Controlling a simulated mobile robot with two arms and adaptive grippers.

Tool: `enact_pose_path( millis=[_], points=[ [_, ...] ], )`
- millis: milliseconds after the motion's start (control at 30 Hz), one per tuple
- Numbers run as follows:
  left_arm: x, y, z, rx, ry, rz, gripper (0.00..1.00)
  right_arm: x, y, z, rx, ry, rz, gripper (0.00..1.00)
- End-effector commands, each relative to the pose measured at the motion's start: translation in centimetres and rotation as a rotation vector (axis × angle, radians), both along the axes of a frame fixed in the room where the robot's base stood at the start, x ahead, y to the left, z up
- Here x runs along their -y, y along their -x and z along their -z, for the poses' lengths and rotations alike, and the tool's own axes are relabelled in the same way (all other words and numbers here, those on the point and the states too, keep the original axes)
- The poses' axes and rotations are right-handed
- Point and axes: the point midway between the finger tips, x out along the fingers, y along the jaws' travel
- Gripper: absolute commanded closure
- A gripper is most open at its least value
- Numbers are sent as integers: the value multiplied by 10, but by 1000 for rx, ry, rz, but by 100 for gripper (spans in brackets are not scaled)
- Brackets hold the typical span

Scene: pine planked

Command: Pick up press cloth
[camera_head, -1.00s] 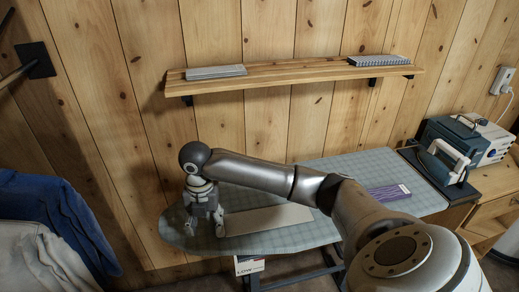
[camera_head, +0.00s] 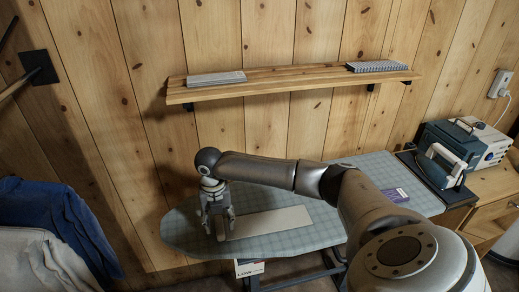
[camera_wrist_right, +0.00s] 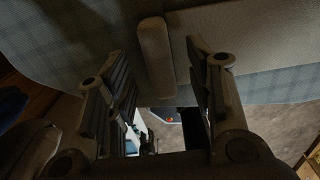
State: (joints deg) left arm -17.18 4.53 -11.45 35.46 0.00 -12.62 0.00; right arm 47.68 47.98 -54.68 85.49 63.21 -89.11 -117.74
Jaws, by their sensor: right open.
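A pale cream cloth-like strip, apparently the press cloth (camera_head: 275,221), lies flat on the blue-grey checked ironing board (camera_head: 185,232). A short raised bar or fold (camera_wrist_right: 153,55) stands at its left end; I cannot tell whether it is part of the cloth. The strip also shows in the right wrist view (camera_wrist_right: 240,40). My right gripper (camera_head: 219,227) points down over that left end. Its fingers are open, one on each side of the raised bar, with gaps between. Fingers partly hide the bar in the head view. My left gripper is not in view.
A purple packet (camera_head: 395,195) lies farther right on the board. A blue iron (camera_head: 445,160) rests on its stand at the right. A wooden shelf (camera_head: 290,83) crosses the wall above. Blue and white garments (camera_head: 50,225) hang at the lower left.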

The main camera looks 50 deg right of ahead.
Motion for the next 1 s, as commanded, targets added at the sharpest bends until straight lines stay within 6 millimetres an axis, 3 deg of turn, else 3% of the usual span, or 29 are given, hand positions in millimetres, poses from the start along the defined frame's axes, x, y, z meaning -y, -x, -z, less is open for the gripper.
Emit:
enact_pose_path(
  millis=[167, 400, 800, 1000],
  points=[
    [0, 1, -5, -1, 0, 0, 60, 0, 1, 19, -1, 0, 1, 52],
    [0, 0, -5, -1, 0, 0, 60, 0, 0, 21, 1, 1, 0, 52],
    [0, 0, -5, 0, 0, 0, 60, 0, 0, 21, 1, 1, 0, 100],
    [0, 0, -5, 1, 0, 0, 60, 0, 0, 21, 1, 1, 0, 100]
  ],
)
